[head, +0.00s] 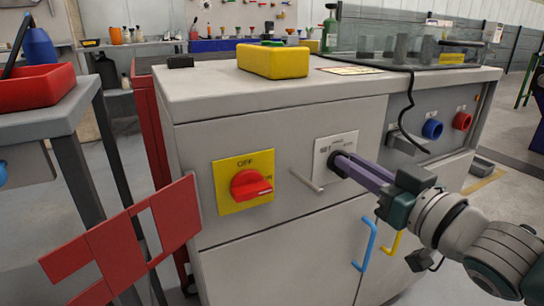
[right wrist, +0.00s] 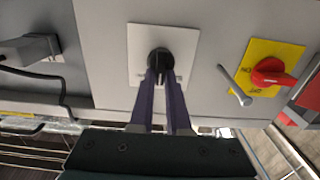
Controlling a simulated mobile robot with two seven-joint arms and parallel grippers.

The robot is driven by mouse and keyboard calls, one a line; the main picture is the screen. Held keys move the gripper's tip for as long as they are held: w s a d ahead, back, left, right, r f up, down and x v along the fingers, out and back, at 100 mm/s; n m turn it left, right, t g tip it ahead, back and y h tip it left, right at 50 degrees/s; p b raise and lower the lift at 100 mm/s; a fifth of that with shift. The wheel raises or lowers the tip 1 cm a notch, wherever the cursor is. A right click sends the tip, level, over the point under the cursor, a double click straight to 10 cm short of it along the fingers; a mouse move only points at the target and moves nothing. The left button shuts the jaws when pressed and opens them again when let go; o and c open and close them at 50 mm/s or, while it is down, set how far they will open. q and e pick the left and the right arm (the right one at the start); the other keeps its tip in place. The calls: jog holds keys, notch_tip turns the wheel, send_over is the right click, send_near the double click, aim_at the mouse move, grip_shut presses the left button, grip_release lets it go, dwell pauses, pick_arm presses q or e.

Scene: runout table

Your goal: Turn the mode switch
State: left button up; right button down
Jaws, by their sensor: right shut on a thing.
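The mode switch is a black knob (right wrist: 158,62) on a white plate (head: 327,150) on the front of the grey cabinet (head: 215,128). In the right wrist view the plate (right wrist: 137,42) shows around the knob. My right gripper (head: 341,164) reaches in from the right with its purple fingers shut on the knob. The fingertips (right wrist: 161,78) sit on both sides of it in the right wrist view. The fingers hide part of the knob and the plate's lettering. My left gripper is not in view.
A red rotary switch (head: 250,186) on a yellow plate is left of the mode switch, with a thin grey lever (head: 306,180) between them. A blue handle (head: 365,245) and a yellow handle (head: 392,243) are below. A black cable (head: 407,115) hangs at the right.

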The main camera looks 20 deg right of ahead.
dwell(0.4)
jog(key=shift+n, duration=0.4)
jog(key=n, duration=0.5)
jog(key=n+p, duration=0.1)
jog(key=n, duration=0.2)
jog(key=shift+a+f, duration=0.15)
jog(key=shift+a, duration=0.2)
jog(key=c, duration=0.9)
grip_release()
jog(key=shift+s, duration=0.1)
